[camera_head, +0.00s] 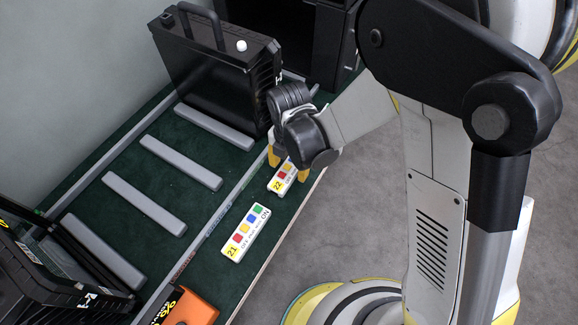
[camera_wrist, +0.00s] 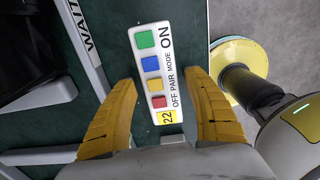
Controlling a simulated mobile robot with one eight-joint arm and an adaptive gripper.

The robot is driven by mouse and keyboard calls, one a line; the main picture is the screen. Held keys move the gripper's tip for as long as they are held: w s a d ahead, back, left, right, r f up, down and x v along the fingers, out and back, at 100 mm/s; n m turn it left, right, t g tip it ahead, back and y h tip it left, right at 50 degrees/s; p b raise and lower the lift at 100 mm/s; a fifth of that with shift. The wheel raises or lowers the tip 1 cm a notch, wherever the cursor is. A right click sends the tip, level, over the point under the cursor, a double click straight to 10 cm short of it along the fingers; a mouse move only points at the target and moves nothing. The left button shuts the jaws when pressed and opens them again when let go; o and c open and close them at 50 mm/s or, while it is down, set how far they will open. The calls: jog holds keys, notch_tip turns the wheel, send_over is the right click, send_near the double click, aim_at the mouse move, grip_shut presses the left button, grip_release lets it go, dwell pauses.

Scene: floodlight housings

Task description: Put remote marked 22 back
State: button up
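The remote marked 22 (camera_wrist: 152,68) is white with green, blue, yellow and red buttons and a yellow number label. It lies on the dark green surface near its edge, and also shows partly hidden in the head view (camera_head: 281,179). My gripper (camera_wrist: 154,105) has yellow fingers spread on either side of the remote, with gaps on both sides. In the head view my gripper (camera_head: 287,166) points down over the remote's far end. The remote marked 21 (camera_head: 245,232) lies nearby on the same surface, nearer the camera.
A black floodlight housing (camera_head: 215,80) stands at the back, another (camera_head: 65,265) at the lower left. Grey bars (camera_head: 180,161) lie between them on the green surface. An orange item (camera_head: 190,308) is at the bottom. A grey rail (camera_head: 225,210) runs beside the remotes.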

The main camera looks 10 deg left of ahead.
aim_at(289, 168)
notch_tip(289, 168, up, 12)
jog(key=p, duration=0.6)
jog(key=d+r+m+t+y, duration=0.1)
jog(key=d+r+m+t, duration=0.2)
jog(key=d+r+m, duration=0.95)
jog(key=s+d+r+m+t, duration=0.2)
jog(key=d+m, duration=0.4)
jog(key=m, duration=0.3)
jog(key=s+d+r+m+t+h, duration=0.1)
jog(key=s+d+r+m+t, duration=0.1)
jog(key=d+m, duration=0.5)
jog(key=s+r+m, duration=0.1)
jog(key=m, duration=0.2)
jog(key=shift+s, duration=0.25)
